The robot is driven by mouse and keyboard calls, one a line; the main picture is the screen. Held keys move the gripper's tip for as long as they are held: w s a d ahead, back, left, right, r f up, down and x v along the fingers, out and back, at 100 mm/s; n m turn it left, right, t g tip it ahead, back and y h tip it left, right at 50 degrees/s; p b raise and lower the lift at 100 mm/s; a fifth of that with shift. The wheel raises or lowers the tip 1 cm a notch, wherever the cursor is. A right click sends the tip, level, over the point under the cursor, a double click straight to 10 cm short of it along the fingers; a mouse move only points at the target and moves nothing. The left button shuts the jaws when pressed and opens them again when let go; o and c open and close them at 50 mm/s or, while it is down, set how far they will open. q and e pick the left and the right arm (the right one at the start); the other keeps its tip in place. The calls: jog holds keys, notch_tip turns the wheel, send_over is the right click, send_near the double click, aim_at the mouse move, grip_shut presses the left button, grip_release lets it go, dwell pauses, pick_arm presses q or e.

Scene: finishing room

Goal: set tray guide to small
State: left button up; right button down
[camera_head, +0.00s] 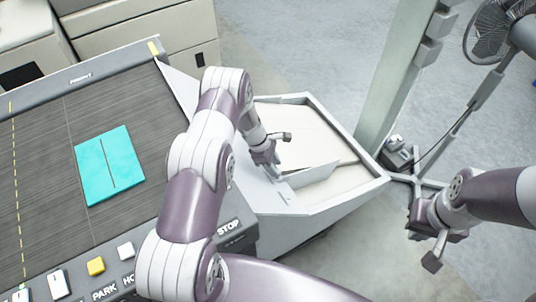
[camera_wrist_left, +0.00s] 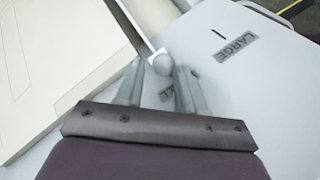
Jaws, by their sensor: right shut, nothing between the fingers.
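The tray guide (camera_head: 312,174) is a thin pale plate standing in the white outfeed tray (camera_head: 318,204) at the end of the conveyor. My left gripper (camera_head: 284,152) is over the tray's near-left side. Its fingers (camera_wrist_left: 161,88) stand apart on either side of the knob, with gaps visible. A LARGE label (camera_wrist_left: 237,47) lies right of the knob; a second label (camera_wrist_left: 172,90) is mostly hidden by a finger. My right gripper (camera_head: 432,256) is shut and empty, over the floor at right.
A turquoise panel (camera_head: 109,165) lies on the dark conveyor belt (camera_head: 105,105). A grey-green post (camera_head: 385,85) and a fan (camera_head: 492,30) stand beyond the tray. Open floor (camera_head: 290,40) lies behind.

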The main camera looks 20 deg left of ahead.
pick_arm(q)
jog(key=b+v, duration=0.1)
jog(key=v, duration=1)
jog(key=shift+r, duration=0.1)
jog(key=s+d+r+m+y, duration=0.2)
jog(key=s+d+r+m, duration=0.1)
jog(key=s+r+m, duration=0.5)
jog(key=s+d+r+m+y, duration=0.2)
jog(key=s+r+m, duration=0.5)
jog(key=s+m, duration=0.4)
jog(key=shift+s+d+r+m+t, duration=0.35)
jog(key=shift+s+d+m+t, duration=0.1)
jog(key=shift+s, duration=0.35)
